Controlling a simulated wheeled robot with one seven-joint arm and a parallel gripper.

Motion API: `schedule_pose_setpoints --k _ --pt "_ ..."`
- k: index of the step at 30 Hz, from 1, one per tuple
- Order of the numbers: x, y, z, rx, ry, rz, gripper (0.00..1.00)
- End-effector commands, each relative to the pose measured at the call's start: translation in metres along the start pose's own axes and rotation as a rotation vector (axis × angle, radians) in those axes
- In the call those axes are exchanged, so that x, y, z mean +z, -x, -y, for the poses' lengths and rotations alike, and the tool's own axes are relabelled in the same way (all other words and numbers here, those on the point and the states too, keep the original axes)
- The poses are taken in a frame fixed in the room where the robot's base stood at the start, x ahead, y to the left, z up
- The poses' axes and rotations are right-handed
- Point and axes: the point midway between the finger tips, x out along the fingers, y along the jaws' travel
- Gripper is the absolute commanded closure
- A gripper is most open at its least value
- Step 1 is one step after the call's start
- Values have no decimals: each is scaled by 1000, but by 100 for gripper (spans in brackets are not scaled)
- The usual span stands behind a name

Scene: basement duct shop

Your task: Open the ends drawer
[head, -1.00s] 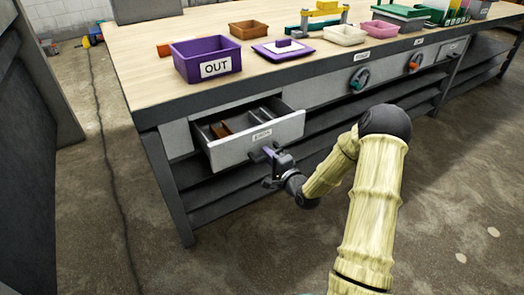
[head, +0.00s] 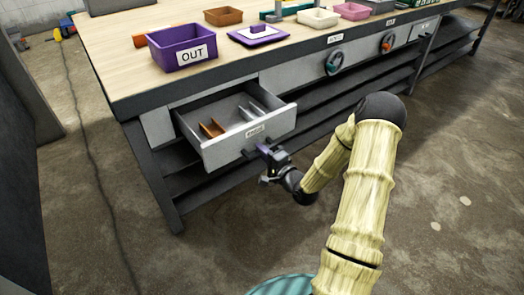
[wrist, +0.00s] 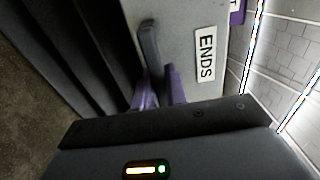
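The ends drawer (head: 240,140) is a light grey drawer at the left end of the bench, standing well out. Its white label reads ENDS in the wrist view (wrist: 206,54). The inside shows an orange-brown piece (head: 211,128) and grey dividers. My gripper (head: 262,150) is at the drawer front. In the wrist view its purple fingers (wrist: 159,88) sit close on either side of the dark bar handle (wrist: 149,44) and appear shut on it. The exact contact is partly hidden.
The wooden bench top (head: 115,45) carries a purple OUT bin (head: 180,48), a purple tray and several small bins. Two more drawers with round handles (head: 334,62) are to the right. Dark shelves lie below. The concrete floor in front (head: 440,170) is clear.

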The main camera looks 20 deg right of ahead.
Motion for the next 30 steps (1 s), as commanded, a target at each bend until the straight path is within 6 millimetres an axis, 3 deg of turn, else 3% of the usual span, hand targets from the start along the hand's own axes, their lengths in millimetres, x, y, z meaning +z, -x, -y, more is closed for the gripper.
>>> schedule_pose_setpoints --k 1,3,11,16,20,30 --pt "-1 0 -1 2 0 -2 78" --pt "0 0 -1 2 0 -1 65" --pt "0 0 0 1 0 0 65" --pt "-4 10 0 2 -1 -7 65" --pt "-5 28 1 3 -3 -10 65" --pt "-2 94 1 4 -5 -6 65"
